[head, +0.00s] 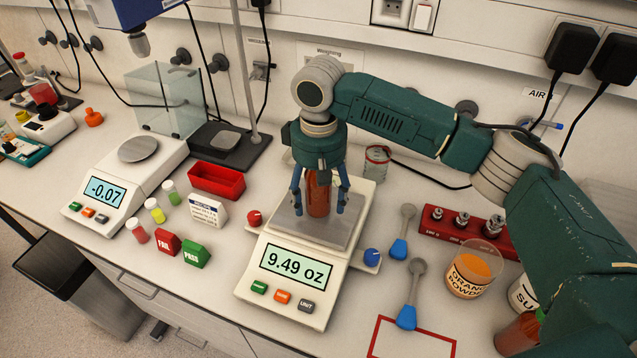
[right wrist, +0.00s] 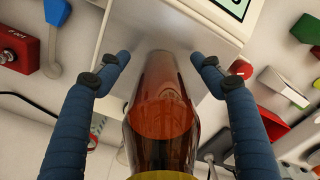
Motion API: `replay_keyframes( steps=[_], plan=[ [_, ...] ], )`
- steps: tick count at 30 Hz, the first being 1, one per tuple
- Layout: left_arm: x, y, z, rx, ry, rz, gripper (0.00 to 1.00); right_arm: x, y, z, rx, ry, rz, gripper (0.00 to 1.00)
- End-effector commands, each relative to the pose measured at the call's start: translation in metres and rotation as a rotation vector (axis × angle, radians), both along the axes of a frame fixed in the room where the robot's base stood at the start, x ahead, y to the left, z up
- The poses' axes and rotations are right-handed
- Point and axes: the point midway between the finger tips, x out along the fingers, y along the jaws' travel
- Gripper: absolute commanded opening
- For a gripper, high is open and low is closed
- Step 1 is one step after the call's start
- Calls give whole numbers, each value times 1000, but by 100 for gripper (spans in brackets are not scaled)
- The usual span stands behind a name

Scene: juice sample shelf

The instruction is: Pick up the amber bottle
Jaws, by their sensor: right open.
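The amber bottle (head: 318,196) stands upright on the metal pan (head: 343,232) of the front scale, whose display reads 9.49 oz. My right gripper (head: 320,208) points down over the bottle, with one finger on each side of it. The fingers are open, and gaps show between them and the glass. In the right wrist view the bottle (right wrist: 163,112) fills the middle between the two blue fingers (right wrist: 160,60). The bottle's top is hidden under the gripper in the head view. My left gripper is not in view.
A second scale (head: 125,180) stands at left. A red tray (head: 217,181), small vials, FAIL (head: 167,243) and PASS (head: 196,255) blocks lie between. Blue scoops (head: 406,316), a weight block (head: 452,228), an orange powder beaker (head: 474,270) and another reddish-brown bottle (head: 517,336) are at right.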

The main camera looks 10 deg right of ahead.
Motion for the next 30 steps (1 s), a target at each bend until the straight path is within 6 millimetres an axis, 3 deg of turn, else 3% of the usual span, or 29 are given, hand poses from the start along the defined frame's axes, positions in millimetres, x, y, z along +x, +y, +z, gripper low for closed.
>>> replay_keyframes(
  steps=[2,11,22,26,30],
  plan=[
    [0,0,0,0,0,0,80,0,0,0,0,0,0,62],
    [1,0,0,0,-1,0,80,0,0,1,0,-1,0,4],
    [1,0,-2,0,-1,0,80,1,0,9,1,-3,0,4],
    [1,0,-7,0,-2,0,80,1,1,25,2,-3,0,4],
    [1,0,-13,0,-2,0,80,2,1,53,3,-7,1,4]
  ],
)
